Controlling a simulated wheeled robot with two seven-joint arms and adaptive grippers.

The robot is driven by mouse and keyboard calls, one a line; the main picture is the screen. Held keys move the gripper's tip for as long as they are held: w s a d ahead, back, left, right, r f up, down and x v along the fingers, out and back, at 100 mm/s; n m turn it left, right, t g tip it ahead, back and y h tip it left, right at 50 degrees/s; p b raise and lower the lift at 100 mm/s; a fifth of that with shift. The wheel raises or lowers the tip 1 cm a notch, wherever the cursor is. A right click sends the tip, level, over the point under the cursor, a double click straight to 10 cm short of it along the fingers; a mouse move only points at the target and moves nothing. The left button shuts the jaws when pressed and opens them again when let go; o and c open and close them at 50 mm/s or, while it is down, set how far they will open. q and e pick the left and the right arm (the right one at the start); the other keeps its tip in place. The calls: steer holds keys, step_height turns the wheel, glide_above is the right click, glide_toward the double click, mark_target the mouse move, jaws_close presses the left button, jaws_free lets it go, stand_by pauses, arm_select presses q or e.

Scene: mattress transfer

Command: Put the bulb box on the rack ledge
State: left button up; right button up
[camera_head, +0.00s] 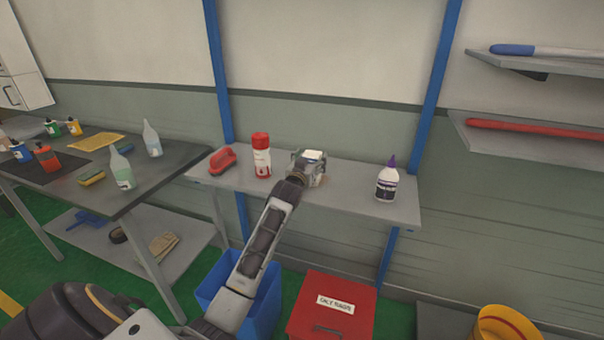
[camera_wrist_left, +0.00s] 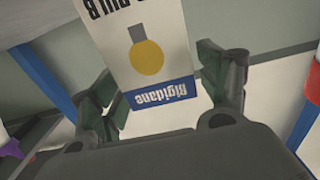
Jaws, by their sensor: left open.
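The bulb box (camera_wrist_left: 150,50) is white with a yellow bulb picture and a blue band, its print upside down in the left wrist view. In the head view only its pale top (camera_head: 314,155) shows, at the grey rack ledge (camera_head: 345,197); the gripper hides most of the rest. My left gripper (camera_head: 307,168) is at the ledge with its fingers on either side of the box. The fingers also show in the left wrist view (camera_wrist_left: 162,82), open around the box. The box's underside is hidden. My right gripper is not in view.
On the ledge, a red handled tool (camera_head: 222,161) and a red-and-white can (camera_head: 261,157) stand left of the box. A white bottle with a purple cap (camera_head: 387,184) stands right, with bare ledge between. A blue bin (camera_head: 268,300) and red box (camera_head: 330,300) are below.

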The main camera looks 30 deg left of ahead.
arm_select(q)
steer(key=v, duration=0.5)
steer(key=shift+s+d, duration=0.1)
steer(key=shift+s, duration=0.25)
steer(key=v, duration=0.5)
